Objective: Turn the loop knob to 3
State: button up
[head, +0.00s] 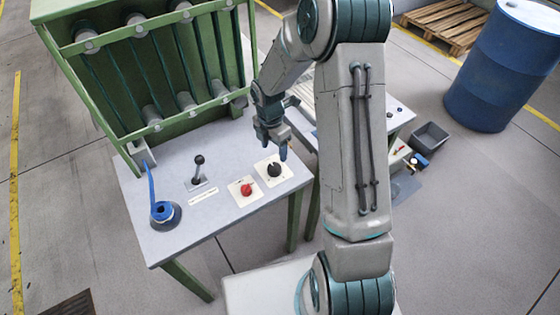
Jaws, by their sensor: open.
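Two knobs on pale square plates sit at the right part of the grey tabletop (225,222) in the head view. One is a black round knob (274,170), the other a red knob (246,189) to its lower left. Their markings are too small to read, so I cannot tell which is the loop knob or where it points. My gripper (275,152) points downward with its fingers apart and empty. It appears just above the black knob in the picture; the exact gap cannot be told.
A black lever (198,166) stands left of the knobs, and a blue fitting with a blue strip (162,211) is at the table's left. A green frame with rollers (150,70) rises behind. A blue drum (505,65), pallet (450,22) and grey bin (429,138) stand right.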

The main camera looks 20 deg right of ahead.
aim_at(274, 166)
jog(key=f, duration=0.7)
jog(key=shift+s+a+f+p, duration=0.1)
jog(key=shift+s+f+p, duration=0.15)
jog(key=shift+f+p, duration=0.1)
